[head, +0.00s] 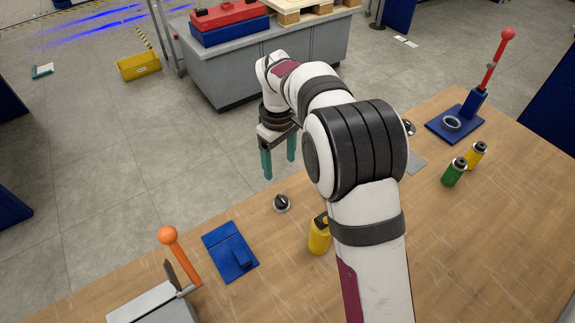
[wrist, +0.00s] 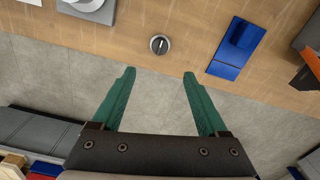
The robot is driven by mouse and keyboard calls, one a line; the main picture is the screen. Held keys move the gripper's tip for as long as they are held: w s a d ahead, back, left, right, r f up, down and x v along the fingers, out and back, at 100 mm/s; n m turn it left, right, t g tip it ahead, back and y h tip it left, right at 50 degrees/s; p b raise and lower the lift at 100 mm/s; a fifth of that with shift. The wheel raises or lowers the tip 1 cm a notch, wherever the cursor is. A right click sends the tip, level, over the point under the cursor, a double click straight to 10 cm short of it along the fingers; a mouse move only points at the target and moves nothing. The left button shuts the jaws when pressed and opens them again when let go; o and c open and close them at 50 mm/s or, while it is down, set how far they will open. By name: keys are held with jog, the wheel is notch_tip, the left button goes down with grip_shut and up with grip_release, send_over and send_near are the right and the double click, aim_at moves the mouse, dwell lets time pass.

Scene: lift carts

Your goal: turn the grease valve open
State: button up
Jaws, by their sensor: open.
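A small round knob (head: 282,203) with a black grip on a light ring sits near the table's far edge; no label shows, but it looks like the grease valve. In the wrist view the knob (wrist: 160,44) lies beyond the fingertips, in line with the gap between them, its grip roughly upright in the picture. My gripper (head: 279,168) has two green fingers pointing down, open and empty. It is apart from the knob and appears above it in the head view. The fingers (wrist: 159,73) also show spread in the wrist view.
A blue plate with a block (head: 231,252) and an orange-balled lever (head: 168,236) stand left of the knob. A yellow bottle (head: 319,238) stands right of it, partly behind my arm. Green (head: 453,173) and yellow (head: 477,154) canisters and a red lever (head: 492,68) are farther right.

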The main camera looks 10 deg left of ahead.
aim_at(281, 199)
notch_tip(281, 199, down, 15)
jog(key=shift+r, duration=0.2)
grip_shut()
